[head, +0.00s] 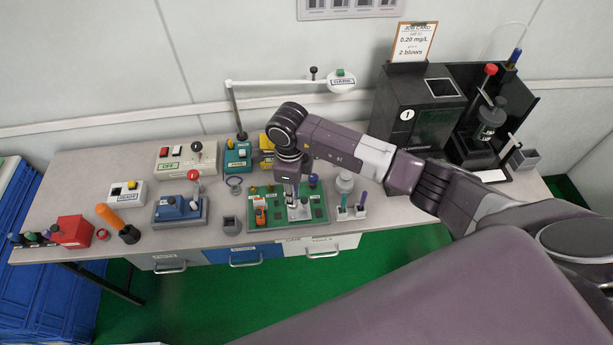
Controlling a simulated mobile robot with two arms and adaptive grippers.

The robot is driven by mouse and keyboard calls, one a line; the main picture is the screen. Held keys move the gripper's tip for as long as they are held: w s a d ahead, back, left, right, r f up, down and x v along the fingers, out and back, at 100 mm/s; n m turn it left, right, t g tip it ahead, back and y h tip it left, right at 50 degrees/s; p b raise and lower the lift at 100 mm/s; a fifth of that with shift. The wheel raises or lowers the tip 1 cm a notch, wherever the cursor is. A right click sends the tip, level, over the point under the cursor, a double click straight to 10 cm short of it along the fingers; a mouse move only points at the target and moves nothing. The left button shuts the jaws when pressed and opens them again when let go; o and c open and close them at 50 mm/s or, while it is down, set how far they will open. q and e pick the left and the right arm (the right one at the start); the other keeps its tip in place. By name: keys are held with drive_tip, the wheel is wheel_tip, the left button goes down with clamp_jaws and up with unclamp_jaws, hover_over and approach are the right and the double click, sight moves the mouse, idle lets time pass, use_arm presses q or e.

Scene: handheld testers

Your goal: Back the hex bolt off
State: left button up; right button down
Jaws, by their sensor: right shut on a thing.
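My right gripper (292,201) reaches down from above onto the green board (262,230) at the front middle of the bench. It is shut, its fingertips low at a light grey plate (301,213) on the board. What it grips, which looks to be the hex bolt, is hidden between the fingers, so I cannot tell how far it is threaded. An orange part (260,212) stands on the board just left of the gripper. A blue ball knob (313,179) stands to its right. My left gripper is not in view.
A blue box with a red-knobbed lever (180,209), an orange-handled tool (115,219) and a red box (74,231) stand to the left. Small holders with pens (351,211) stand close right of the board. A dark machine (411,108) and a lamp arm (275,82) are behind.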

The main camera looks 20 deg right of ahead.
drive_tip(key=shift+s+a+r, duration=0.15)
drive_tip(key=shift+a, duration=0.25)
drive_tip(key=shift+d+f+b, duration=0.1)
drive_tip(key=shift+f+b, duration=1)
drive_tip(key=shift+f, duration=0.65)
drive_tip(key=shift+f+b, duration=0.35)
drive_tip(key=shift+f, duration=0.2)
use_arm(q)
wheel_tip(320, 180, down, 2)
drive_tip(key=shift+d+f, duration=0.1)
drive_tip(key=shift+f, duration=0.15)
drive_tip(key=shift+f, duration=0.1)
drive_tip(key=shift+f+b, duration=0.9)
drive_tip(key=shift+b, duration=0.1)
use_arm(e)
drive_tip(key=shift+f, duration=0.95)
